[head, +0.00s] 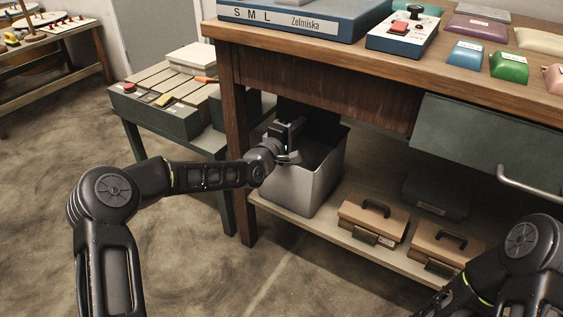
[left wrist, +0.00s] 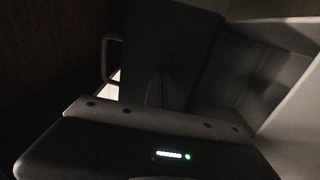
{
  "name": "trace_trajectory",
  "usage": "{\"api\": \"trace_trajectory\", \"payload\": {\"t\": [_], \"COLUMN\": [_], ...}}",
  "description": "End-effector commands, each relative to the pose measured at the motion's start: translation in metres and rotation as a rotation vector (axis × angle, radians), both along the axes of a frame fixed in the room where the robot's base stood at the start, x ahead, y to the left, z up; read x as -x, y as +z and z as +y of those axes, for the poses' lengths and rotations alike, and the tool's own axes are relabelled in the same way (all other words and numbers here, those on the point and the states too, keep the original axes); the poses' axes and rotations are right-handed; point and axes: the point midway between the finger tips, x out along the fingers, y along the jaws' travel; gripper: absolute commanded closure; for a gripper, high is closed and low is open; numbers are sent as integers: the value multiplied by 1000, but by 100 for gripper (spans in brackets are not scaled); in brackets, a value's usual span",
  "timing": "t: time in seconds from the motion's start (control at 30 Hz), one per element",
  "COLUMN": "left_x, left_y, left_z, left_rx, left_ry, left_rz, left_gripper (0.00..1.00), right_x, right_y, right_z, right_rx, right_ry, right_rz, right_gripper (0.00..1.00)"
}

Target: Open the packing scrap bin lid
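The packing scrap bin (head: 303,182) is a grey open-topped box on the low shelf under the workbench. Its dark lid (head: 312,119) stands raised at the back of the opening, and the bin's inside shows. In the left wrist view the lid (left wrist: 190,45) is a dark upright panel, with the bin's inner wall (left wrist: 262,75) to its right. My left gripper (head: 296,131) is over the bin's mouth, close in front of the lid. Its fingers (left wrist: 161,90) look closed together against the panel; contact is too dark to tell. My right gripper is out of view.
The workbench top (head: 335,57) overhangs the bin, and its wooden leg (head: 236,150) stands just left. Brown cases (head: 372,219) sit right of the bin on the shelf (head: 335,238). A grey drawer (head: 470,140) with a handle is at right. The floor in front is clear.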

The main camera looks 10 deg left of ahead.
Motion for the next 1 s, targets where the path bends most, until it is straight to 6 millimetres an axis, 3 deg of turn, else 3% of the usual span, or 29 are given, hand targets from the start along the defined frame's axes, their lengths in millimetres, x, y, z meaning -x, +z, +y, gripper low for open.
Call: {"api": "trace_trajectory", "payload": {"t": [0.47,1.0], "left_x": [2,43], "left_y": [5,3], "left_z": [1,17], "left_rx": [0,-1], "left_ry": [0,-1], "left_rz": [-6,-7], "left_gripper": [100,100], "right_x": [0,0], "right_y": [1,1], "right_z": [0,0], "right_rx": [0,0], "right_ry": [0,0], "right_rz": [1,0], "right_gripper": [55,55]}}
